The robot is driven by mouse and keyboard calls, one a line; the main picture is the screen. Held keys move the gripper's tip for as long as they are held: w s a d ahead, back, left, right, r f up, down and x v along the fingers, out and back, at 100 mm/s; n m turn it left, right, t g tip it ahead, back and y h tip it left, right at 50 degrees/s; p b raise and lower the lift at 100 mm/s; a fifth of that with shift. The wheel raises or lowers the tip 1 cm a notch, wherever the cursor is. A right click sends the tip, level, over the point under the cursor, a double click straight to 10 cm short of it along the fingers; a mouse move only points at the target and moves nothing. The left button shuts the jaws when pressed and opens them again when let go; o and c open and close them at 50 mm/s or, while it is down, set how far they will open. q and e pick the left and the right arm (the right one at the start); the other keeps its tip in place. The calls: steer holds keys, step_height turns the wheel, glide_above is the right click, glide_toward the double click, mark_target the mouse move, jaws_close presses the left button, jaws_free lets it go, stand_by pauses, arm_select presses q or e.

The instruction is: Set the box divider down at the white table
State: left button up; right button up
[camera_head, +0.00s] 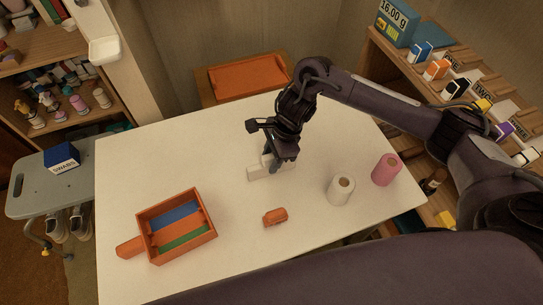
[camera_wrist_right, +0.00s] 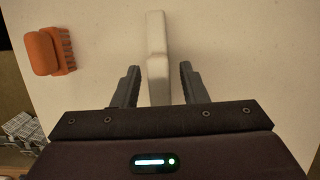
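The white box divider (camera_head: 256,173) rests on the white table (camera_head: 330,240), near its middle. My right gripper (camera_head: 271,166) is over it, pointing down, and hides part of it. In the right wrist view the divider (camera_wrist_right: 156,45) runs between the two fingers of my right gripper (camera_wrist_right: 158,85). The fingers are apart, with a gap visible on each side of the divider. My left gripper is not in view.
An orange box (camera_head: 207,235) with blue and green strips inside stands at the table's front left. A small orange brush (camera_head: 275,216) lies front centre. A white roll (camera_head: 341,190) and a pink roll (camera_head: 386,169) stand at right. The table's left back is clear.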

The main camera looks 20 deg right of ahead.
steer(key=p+v, duration=0.1)
steer(key=v, duration=1.1)
steer(key=shift+s, duration=0.1)
stand_by(0.4)
